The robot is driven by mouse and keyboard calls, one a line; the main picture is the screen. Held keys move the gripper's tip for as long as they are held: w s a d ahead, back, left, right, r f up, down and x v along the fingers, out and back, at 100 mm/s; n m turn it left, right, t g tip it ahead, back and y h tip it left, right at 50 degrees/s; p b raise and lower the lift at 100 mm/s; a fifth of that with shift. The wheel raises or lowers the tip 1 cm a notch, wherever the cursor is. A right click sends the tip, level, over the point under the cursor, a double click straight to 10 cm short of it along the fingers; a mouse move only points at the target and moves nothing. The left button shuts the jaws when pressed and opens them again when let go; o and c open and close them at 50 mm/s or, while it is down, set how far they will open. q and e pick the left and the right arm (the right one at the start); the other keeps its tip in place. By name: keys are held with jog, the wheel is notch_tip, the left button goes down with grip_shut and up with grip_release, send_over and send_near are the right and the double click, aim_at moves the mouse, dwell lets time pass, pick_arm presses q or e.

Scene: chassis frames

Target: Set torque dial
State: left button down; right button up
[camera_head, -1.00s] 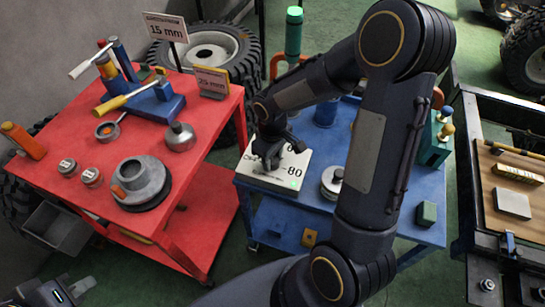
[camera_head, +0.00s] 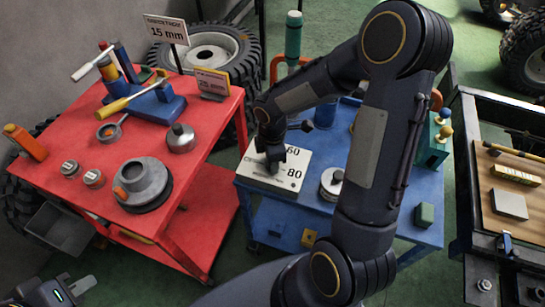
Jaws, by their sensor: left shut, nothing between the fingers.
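The torque dial box (camera_head: 285,182) is a white panel with printed marks, 60 and 80 among them, on the blue cart. My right gripper (camera_head: 274,164) points down at its upper left part. The gripper covers the dial knob, so I cannot see the knob's setting or whether the fingers hold it. My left gripper (camera_head: 80,287) is at the bottom left corner, shut and empty, below the red cart and away from the box.
The red cart (camera_head: 205,110) holds a hub (camera_head: 143,183), tools and size signs. My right arm crosses over this cart.

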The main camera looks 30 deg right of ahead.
jog(key=shift+n, duration=1.2)
jog(key=shift+p, duration=0.3)
jog(key=o, duration=1)
notch_tip(320, 180, up, 8)
jog(key=shift+f, duration=0.1)
